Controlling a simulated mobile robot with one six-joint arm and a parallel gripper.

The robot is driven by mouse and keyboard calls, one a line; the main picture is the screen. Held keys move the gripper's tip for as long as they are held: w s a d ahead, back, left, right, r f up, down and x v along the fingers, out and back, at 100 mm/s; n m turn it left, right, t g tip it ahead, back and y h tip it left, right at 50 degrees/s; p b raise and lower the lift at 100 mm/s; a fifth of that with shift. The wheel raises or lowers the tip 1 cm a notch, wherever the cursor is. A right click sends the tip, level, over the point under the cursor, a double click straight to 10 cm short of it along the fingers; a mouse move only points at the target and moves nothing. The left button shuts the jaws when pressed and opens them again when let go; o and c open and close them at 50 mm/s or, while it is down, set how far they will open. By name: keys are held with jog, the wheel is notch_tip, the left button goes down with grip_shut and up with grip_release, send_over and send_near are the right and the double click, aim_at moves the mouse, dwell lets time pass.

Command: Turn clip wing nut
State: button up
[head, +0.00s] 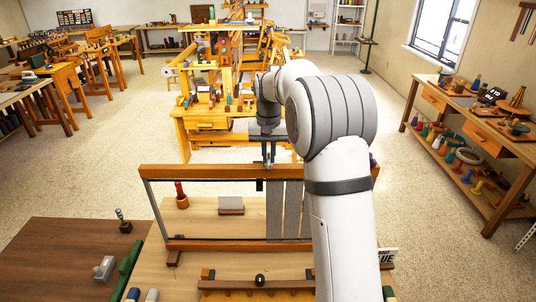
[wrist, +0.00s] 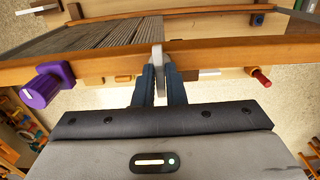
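In the head view my gripper (head: 268,160) points down at the top wooden bar (head: 215,172) of the upright loom frame. In the wrist view its two dark fingers (wrist: 159,75) stand close together on either side of a light grey, flat upright piece (wrist: 157,53), which looks like the clip wing nut. The piece fills the narrow gap and both fingers appear to touch it. It stands at the edge of the bar (wrist: 220,55). In the head view the nut cannot be made out behind the fingers.
A purple knob (wrist: 44,88) sits left of the fingers and a red peg (wrist: 261,77) to the right. Grey warp strips (head: 275,212) hang below the bar. A white card (head: 230,205) and a red-topped spool (head: 181,196) stand behind the frame. A larger loom (head: 210,120) stands beyond.

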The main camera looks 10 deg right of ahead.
grip_shut()
jog(key=shift+n, duration=0.4)
jog(key=n, duration=0.5)
jog(key=shift+n+b, duration=0.4)
jog(key=n, duration=1.3)
jog(key=shift+n+b, duration=0.3)
jog(key=n, duration=0.5)
jog(key=shift+r, duration=0.1)
jog(key=shift+n, duration=0.4)
jog(key=shift+o, duration=2.4)
grip_release()
